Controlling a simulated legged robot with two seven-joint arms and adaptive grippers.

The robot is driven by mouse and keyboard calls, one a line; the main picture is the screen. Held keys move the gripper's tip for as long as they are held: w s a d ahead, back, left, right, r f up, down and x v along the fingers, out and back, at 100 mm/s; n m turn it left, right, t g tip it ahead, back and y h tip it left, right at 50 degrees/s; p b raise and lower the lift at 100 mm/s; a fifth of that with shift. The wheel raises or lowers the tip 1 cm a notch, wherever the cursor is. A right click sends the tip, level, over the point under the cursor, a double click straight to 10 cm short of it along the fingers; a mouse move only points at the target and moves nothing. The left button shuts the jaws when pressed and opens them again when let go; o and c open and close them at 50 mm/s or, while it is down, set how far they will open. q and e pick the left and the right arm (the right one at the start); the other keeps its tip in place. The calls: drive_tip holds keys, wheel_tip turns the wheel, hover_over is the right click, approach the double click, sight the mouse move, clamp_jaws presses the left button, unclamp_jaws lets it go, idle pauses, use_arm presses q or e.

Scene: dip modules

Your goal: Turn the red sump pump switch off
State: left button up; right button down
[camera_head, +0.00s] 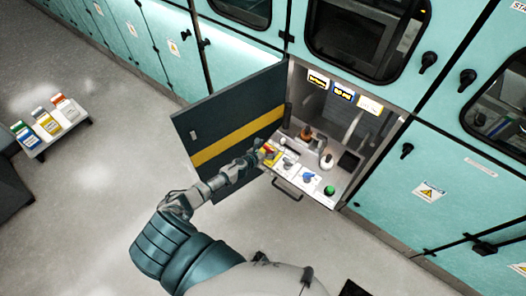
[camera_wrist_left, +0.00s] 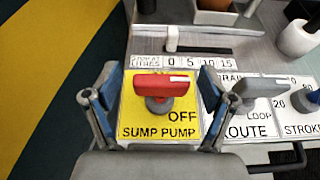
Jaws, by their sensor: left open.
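The red sump pump switch (camera_wrist_left: 163,85) is a knob with a wide red handle lying roughly sideways in the left wrist view. It sits on a yellow plate (camera_wrist_left: 158,118) reading OFF and SUMP PUMP, and a white mark shows at the handle's right end. In the head view the red switch (camera_head: 268,149) is small at the left of the pulled-out panel. My left gripper (camera_wrist_left: 155,95) is open, with one finger on each side of the switch. Whether the fingers touch the handle I cannot tell. In the head view my left gripper (camera_head: 256,158) is at the panel's left end. My right gripper is out of view.
A grey ROUTE knob (camera_wrist_left: 250,90) is close to the right finger. A blue knob (camera_head: 309,177) and a green button (camera_head: 329,190) are further right. The open door (camera_head: 222,135) with a yellow stripe stands left of the panel. Bottles stand behind the controls.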

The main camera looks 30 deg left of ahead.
use_arm(q)
drive_tip(key=v, duration=1.1)
drive_tip(key=shift+s, duration=0.25)
drive_tip(key=s+a+f+n+g+y, duration=0.1)
drive_tip(key=s+f+n+g, duration=0.1)
drive_tip(key=s+f+n, duration=0.5)
drive_tip(key=s+f+n+g+y, duration=0.15)
drive_tip(key=s+f+n, duration=0.3)
drive_tip(key=f, duration=0.45)
drive_tip(key=s+a+f+n+g, duration=0.15)
drive_tip(key=s+f+n, duration=0.25)
drive_tip(key=f+n, duration=0.4)
drive_tip(key=s+d+f+n+g, duration=0.2)
drive_tip(key=s+d+f+n, duration=0.3)
drive_tip(key=s, duration=0.4)
drive_tip(key=s+d+f+n+g+h, duration=0.1)
drive_tip(key=s+d+f+n+g, duration=0.2)
drive_tip(key=s, duration=0.7)
drive_tip(key=s+d+f+n+g, duration=0.2)
drive_tip(key=s+d+f+n, duration=0.4)
drive_tip(key=s, duration=0.4)
drive_tip(key=shift+d+f+n, duration=0.3)
drive_tip(key=shift+d+n, duration=0.25)
drive_tip(key=shift+d, duration=0.05)
drive_tip(key=shift+a, duration=0.1)
